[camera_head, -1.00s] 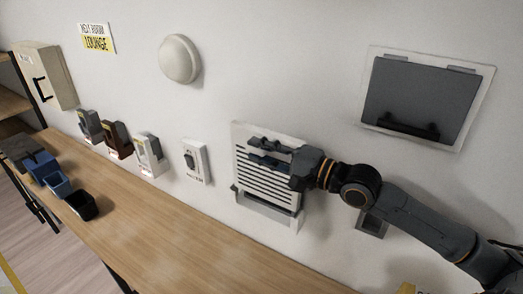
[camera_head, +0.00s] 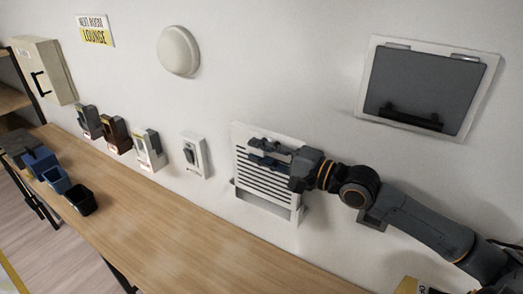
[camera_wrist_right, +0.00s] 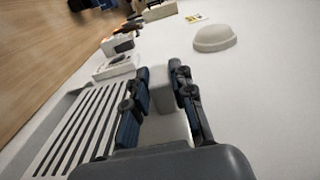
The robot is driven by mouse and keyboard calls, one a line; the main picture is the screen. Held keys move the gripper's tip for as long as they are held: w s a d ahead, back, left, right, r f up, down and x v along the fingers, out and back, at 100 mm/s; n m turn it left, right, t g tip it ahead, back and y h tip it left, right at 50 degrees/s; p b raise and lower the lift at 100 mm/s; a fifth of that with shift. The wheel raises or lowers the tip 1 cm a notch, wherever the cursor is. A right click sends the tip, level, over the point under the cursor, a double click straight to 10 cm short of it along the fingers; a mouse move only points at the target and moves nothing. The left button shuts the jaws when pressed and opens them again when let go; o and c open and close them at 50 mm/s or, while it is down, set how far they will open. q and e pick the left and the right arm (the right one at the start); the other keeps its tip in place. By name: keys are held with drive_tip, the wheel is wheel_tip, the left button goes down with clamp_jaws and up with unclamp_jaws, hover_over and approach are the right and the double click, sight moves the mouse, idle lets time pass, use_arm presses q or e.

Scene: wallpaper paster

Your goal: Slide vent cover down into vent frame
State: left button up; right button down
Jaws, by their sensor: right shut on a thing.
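The white slatted vent cover (camera_head: 263,181) sits against the wall in the middle of the head view. My right gripper (camera_head: 268,153) is in front of the upper part of the cover. In the right wrist view its two blue-padded fingers (camera_wrist_right: 160,88) are shut on a white raised handle (camera_wrist_right: 161,92) of the cover, whose slats (camera_wrist_right: 82,130) lie to the left. The gripper hides part of the cover's upper right. My left gripper is not in view.
A wooden table (camera_head: 180,225) runs below the wall. A grey-panelled wall hatch (camera_head: 418,88) is at upper right. A white switch box (camera_head: 195,155) and several small wall devices are left of the vent. Small dark bins (camera_head: 80,198) stand on the table's left end.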

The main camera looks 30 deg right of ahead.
drive_tip(key=shift+f+b, duration=0.95)
drive_tip(key=shift+f, duration=0.7)
drive_tip(key=c, duration=1.1)
unclamp_jaws()
drive_tip(key=shift+o, duration=0.2)
drive_tip(key=v, duration=0.7)
drive_tip(key=shift+s, duration=0.15)
drive_tip(key=shift+d, duration=0.1)
